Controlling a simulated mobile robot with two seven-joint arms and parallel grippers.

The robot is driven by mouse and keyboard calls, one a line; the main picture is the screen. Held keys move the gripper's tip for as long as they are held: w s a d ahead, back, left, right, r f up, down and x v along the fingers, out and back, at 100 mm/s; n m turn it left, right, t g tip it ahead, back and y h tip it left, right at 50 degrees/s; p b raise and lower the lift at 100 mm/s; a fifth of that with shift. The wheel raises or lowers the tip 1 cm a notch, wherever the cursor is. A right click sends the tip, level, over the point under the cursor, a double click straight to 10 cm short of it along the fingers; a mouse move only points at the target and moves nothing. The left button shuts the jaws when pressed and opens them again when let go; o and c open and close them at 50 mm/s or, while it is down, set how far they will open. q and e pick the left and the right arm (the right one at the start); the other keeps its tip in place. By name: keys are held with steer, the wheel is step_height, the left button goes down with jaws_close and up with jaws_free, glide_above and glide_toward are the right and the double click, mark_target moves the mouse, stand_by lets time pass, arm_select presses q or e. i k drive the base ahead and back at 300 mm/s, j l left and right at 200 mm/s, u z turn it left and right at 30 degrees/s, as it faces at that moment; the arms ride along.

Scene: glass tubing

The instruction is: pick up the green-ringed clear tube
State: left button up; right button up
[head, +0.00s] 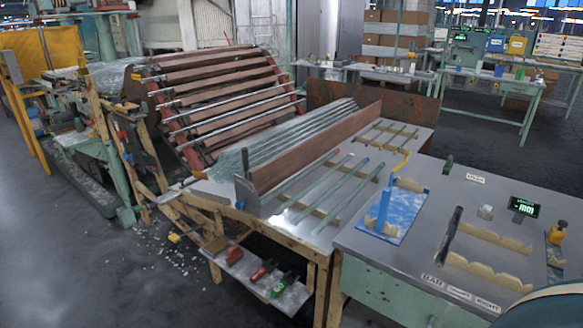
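Several clear tubes lie side by side on wooden notched strips on the grey table. One long tube (348,198) looks greenish, and another greenish long tube (322,187) lies just left of it. A long tube with a reddish far end (305,176) lies nearest the brown board. Shorter tubes (385,137) lie farther back. The rings are too small to make out, so I cannot tell which tube is green-ringed. Neither of my grippers is in view.
A brown upright board (310,150) divides the table from a stack of long tubes (290,140). The right bench (400,265) holds a blue tray (405,212), wooden notched racks (487,268) and a small display (524,207). A slatted drum (215,95) stands behind. Glass shards litter the left floor.

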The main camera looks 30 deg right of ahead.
mark_target(319, 227)
steer(key=z, duration=1.35)
